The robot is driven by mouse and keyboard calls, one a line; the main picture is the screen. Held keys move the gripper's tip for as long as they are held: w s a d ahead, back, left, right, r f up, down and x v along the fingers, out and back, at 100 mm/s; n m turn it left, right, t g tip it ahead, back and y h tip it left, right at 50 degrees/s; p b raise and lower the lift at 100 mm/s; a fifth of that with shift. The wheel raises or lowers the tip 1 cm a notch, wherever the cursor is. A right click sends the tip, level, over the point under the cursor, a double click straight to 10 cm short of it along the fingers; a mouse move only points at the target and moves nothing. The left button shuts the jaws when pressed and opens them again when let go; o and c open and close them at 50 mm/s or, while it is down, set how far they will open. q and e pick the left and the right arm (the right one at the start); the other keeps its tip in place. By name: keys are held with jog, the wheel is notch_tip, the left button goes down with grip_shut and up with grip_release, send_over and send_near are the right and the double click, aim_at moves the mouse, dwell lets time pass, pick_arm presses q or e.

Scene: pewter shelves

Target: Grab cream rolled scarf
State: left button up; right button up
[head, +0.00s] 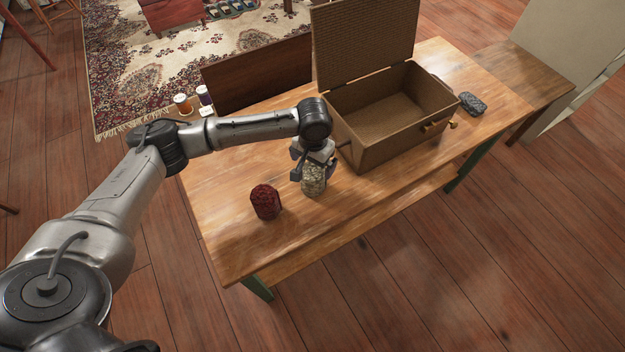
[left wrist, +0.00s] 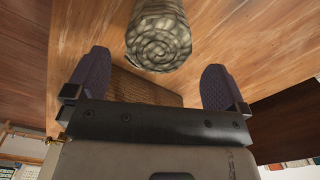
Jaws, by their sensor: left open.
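The cream rolled scarf (head: 314,181) stands on the wooden table, just in front of the open wicker box. My left gripper (head: 312,162) is directly above it and hides its upper part in the head view. In the left wrist view, the spiral end of the cream rolled scarf (left wrist: 158,45) shows between and beyond the two fingertips. The left gripper (left wrist: 157,82) is open, with a wide gap between its purple-grey finger pads and nothing held. My right gripper is in neither view.
A dark red rolled scarf (head: 265,202) stands to the left of the cream one. The wicker box (head: 399,137) with raised lid is close on the right. A grey rolled item (head: 472,103) lies beyond it. The table's (head: 222,243) front left is clear.

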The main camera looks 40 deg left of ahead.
aim_at(313, 169)
pick_arm(q)
jog(key=shift+f, duration=0.75)
jog(key=shift+d+f+b, duration=0.1)
jog(key=shift+f+b, duration=0.7)
jog(key=shift+f, duration=1.55)
jog(key=shift+c, duration=0.3)
jog(key=shift+c, duration=0.7)
jog(key=shift+r, duration=0.1)
jog(key=c, duration=0.8)
